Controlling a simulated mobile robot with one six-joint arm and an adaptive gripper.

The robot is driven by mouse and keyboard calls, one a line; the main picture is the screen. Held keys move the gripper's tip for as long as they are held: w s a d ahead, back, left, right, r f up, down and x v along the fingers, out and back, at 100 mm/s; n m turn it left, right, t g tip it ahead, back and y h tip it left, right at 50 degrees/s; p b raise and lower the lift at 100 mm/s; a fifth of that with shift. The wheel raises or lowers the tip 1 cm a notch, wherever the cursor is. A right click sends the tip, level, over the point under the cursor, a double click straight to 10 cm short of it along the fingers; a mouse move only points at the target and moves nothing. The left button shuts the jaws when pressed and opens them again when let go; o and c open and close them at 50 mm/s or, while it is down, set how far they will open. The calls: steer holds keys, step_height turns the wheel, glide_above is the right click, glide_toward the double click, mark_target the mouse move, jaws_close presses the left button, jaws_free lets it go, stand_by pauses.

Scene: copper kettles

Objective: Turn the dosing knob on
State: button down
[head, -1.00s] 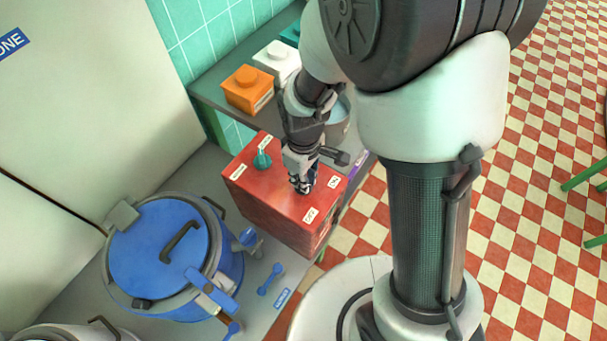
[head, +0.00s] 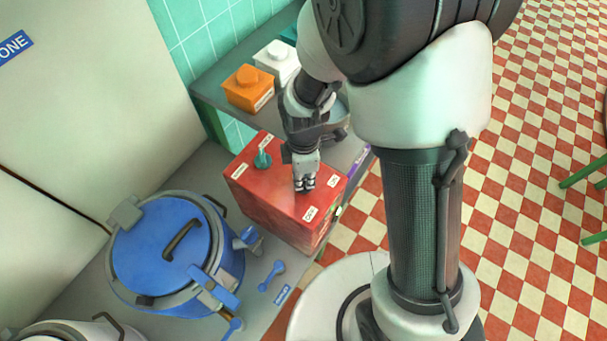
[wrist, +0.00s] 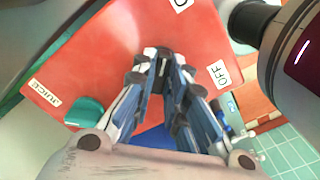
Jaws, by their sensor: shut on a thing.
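The red dosing box (head: 275,200) stands on the counter, with white labels on its top. My gripper (head: 304,187) reaches down onto the right part of the box top, between two labels. The OFF label (wrist: 220,73) is just right of the fingertips; another label (wrist: 180,4) is cut off at the top edge.
A teal knob (head: 263,160) sits on the box's left part, near the JUICE label (wrist: 46,97). An orange box (head: 247,90) and a white box (head: 277,60) stand behind.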

mark_target(304, 180)
steer(key=shift+n, duration=0.3)
steer(key=c, duration=1.6)
jaws_free()
step_height(304, 180, up, 12)
